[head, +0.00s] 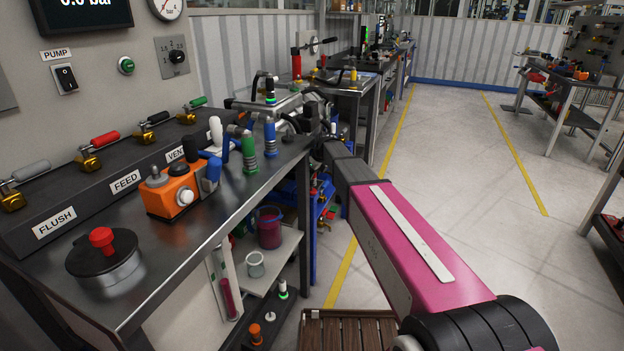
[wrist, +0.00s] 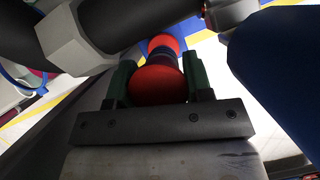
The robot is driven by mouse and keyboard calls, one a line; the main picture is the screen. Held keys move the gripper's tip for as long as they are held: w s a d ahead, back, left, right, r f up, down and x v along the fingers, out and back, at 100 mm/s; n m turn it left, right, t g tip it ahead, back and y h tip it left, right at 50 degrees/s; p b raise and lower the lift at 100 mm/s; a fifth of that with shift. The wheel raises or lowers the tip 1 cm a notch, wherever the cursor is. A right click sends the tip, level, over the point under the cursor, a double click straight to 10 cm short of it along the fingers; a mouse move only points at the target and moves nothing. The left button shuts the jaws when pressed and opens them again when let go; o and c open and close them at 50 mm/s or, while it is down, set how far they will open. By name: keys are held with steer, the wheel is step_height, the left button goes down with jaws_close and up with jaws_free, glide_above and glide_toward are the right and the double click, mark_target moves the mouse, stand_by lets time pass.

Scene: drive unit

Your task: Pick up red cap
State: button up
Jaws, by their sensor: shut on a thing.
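The red cap (wrist: 157,86) is a round red piece in the wrist view. It sits between the two green fingers of my gripper (wrist: 160,75), which are shut on it. Just beyond it are a dark band and a second red round part (wrist: 163,44); I cannot tell whether they belong to the same piece. In the head view my pink arm reaches to the far end of the workbench. There my gripper and the cap cannot be made out clearly among the dark fittings.
The steel workbench (head: 225,205) carries an orange valve block (head: 172,195), green and blue spring-shaped fittings, and a black lid with a red knob (head: 101,240). In the wrist view, dark and blue parts crowd close around the fingers. The floor (head: 455,150) to the right is clear.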

step_height(320, 180, up, 4)
steer(key=shift+r, duration=0.2)
steer(key=s+d, duration=0.3)
steer(key=d, duration=0.6)
steer(key=s+d, duration=0.3)
steer(key=d, duration=0.6)
steer(key=shift+s+d, duration=0.25)
steer(key=shift+s, duration=0.1)
steer(key=shift+r, duration=0.7)
steer(key=shift+r, duration=2.25)
